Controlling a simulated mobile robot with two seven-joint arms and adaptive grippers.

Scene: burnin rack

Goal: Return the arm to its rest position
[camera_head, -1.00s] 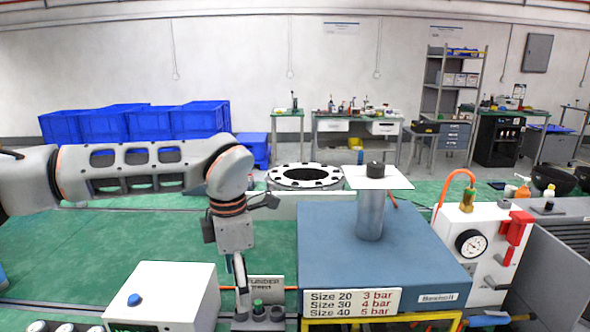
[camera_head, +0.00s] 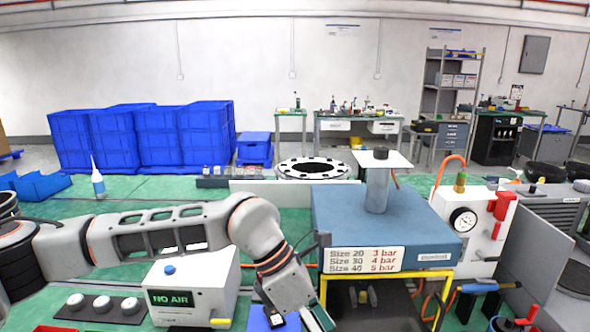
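My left arm (camera_head: 165,232) comes in from the left and reaches across to the centre, with its elbow bent downward behind the white NO AIR box (camera_head: 190,285). Its wrist (camera_head: 285,288) is low in the picture, left of the blue-topped bench. The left gripper runs toward the bottom edge, and its fingertips cannot be made out, so I cannot tell whether it is open or holds anything. My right arm and gripper do not show.
The blue bench (camera_head: 340,220) carries a grey cylinder (camera_head: 377,190) under a square plate, close right of my wrist. A white gauge panel (camera_head: 470,222) stands right of it. Several round buttons sit on a dark strip (camera_head: 125,312) at lower left. Blue crates (camera_head: 150,140) stand farther back.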

